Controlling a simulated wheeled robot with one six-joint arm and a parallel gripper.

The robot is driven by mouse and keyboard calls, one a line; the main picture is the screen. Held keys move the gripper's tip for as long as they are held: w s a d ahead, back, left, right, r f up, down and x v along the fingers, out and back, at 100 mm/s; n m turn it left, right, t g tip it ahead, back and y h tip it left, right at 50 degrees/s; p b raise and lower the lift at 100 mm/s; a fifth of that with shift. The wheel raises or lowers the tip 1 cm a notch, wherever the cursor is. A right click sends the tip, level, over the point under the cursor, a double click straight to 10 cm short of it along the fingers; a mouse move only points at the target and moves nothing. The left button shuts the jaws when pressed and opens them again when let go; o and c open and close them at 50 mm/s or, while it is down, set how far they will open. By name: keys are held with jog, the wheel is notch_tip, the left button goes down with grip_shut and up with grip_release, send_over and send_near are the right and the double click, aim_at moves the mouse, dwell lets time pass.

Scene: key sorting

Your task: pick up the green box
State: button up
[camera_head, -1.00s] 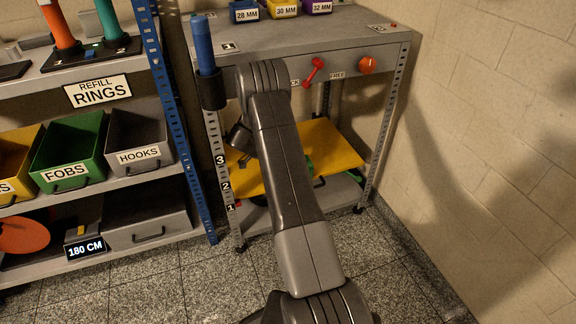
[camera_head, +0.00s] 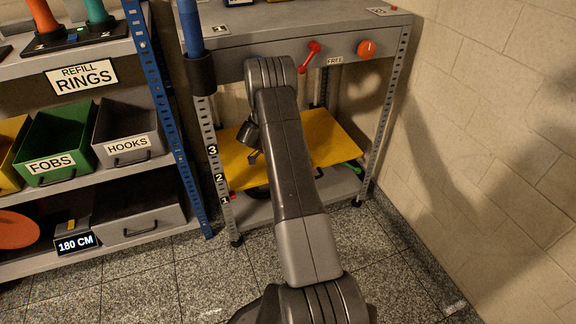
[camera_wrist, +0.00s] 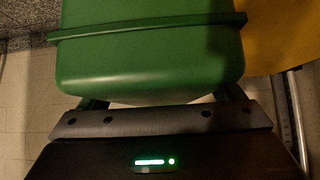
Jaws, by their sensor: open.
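A green box (camera_wrist: 150,60) with a raised rim fills the upper middle of the wrist view. My gripper (camera_wrist: 162,99) is open, with its dark fingers showing at the box's lower left and lower right. The box hides the fingertips, and I cannot tell whether they touch it.
The yellow panel (camera_head: 325,140) sits low inside the grey rack, between its posts. A red lever (camera_head: 309,56) and an orange knob (camera_head: 366,49) are on the rack's front. A green FOBS bin (camera_head: 58,140) stands on the left shelf. A wall is at right.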

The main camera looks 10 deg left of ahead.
jog(key=shift+r, duration=0.1)
jog(key=c, duration=1.3)
jog(key=shift+c, duration=0.2)
